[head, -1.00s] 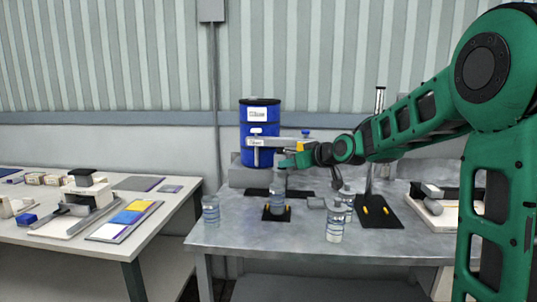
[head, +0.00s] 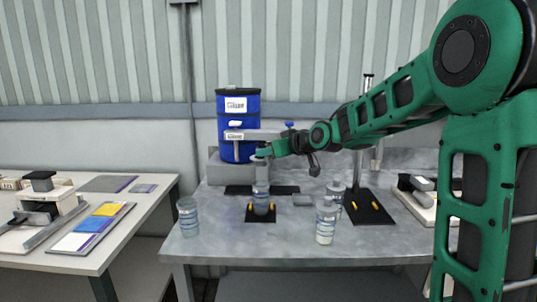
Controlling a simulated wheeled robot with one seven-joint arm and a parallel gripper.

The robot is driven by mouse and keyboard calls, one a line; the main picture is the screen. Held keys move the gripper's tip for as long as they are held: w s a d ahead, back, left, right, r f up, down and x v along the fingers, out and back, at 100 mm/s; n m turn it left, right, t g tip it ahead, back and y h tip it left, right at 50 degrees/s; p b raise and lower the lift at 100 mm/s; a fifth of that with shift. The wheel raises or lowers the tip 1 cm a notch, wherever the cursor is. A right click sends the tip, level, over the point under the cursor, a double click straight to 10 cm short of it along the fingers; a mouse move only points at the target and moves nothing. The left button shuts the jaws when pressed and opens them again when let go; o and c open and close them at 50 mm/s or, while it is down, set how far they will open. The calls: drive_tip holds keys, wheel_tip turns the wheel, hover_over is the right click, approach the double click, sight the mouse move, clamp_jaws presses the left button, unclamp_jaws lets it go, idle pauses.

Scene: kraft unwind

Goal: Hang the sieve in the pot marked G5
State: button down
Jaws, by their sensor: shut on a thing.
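My gripper (head: 264,151) is over the clear pot (head: 261,198) on the small black pad, at the middle of the metal table. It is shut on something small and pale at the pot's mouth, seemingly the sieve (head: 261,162). I cannot tell whether the sieve hangs inside the pot or is just above it. Other similar clear pots stand at the left edge (head: 188,218), at the front right (head: 326,222) and behind that one (head: 336,190). Their markings are too small to read, so I cannot tell which is G5.
A black stand base (head: 368,208) with a pole is at the right. A small grey block (head: 302,200) lies between the pots. A white table (head: 88,262) with trays is at the left.

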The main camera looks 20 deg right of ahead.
wheel_tip(320, 180, down, 8)
drive_tip(key=shift+f, duration=0.2)
idle(0.8)
idle(0.4)
drive_tip(key=c, duration=1.6)
unclamp_jaws()
drive_tip(key=v, duration=1)
drive_tip(key=shift+s+d, duration=0.1)
drive_tip(key=shift+s, duration=0.2)
